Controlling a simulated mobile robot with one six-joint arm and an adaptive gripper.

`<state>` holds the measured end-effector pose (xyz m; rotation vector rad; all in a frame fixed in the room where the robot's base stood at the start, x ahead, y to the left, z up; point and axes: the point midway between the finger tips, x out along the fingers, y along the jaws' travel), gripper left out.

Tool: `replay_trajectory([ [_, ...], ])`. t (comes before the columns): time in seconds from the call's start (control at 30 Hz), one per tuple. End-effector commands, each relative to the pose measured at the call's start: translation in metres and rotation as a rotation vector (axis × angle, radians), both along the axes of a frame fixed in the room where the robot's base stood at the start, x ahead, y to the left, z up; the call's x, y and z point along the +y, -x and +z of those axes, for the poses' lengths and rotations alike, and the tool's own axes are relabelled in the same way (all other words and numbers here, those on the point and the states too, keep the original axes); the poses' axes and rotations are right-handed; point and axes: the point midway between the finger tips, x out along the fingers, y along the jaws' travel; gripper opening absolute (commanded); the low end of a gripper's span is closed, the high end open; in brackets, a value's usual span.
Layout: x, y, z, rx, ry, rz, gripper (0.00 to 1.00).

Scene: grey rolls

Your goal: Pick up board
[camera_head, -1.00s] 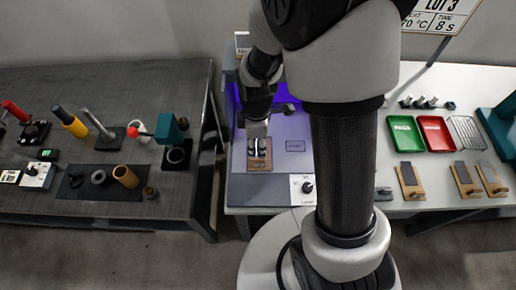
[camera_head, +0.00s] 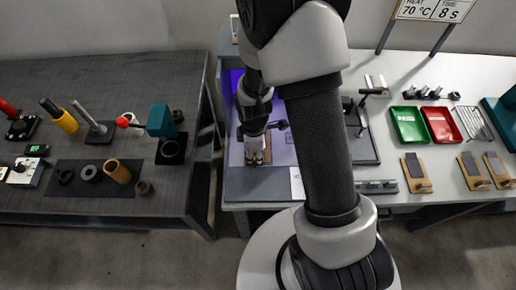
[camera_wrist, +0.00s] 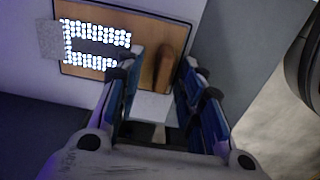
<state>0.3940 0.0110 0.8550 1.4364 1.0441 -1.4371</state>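The wooden board (camera_wrist: 144,58) lies flat on the purple-lit station at the upper left of the wrist view. It bears a dark grey patch, rows of bright white dots and a rounded brown handle (camera_wrist: 170,50) at its right end. In the head view my gripper (camera_head: 255,160) hides most of the board; a brown strip (camera_head: 268,157) shows beside it. In the wrist view my gripper (camera_wrist: 163,75) is open and empty. Its blue-padded fingers point at the handle end, one on each side of it. I cannot tell how far above the board the fingertips are.
Similar boards (camera_head: 415,172) lie at the right, below a green tray (camera_head: 409,125) and a red tray (camera_head: 441,124). A dark bench (camera_head: 100,220) with tools stands at the left, beyond a gap. A black stand (camera_head: 362,130) is right of my arm.

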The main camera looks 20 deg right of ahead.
Motion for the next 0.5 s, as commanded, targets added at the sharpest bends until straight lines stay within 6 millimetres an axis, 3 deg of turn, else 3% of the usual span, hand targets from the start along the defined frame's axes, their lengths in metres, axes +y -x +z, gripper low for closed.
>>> replay_trajectory([
  [0.17,0.0000,0.0001,0.0010,0.000,0.000,0.000,0.34],
  [0.5,0.0000,0.0000,0.0012,0.000,0.000,0.000,0.11],
])
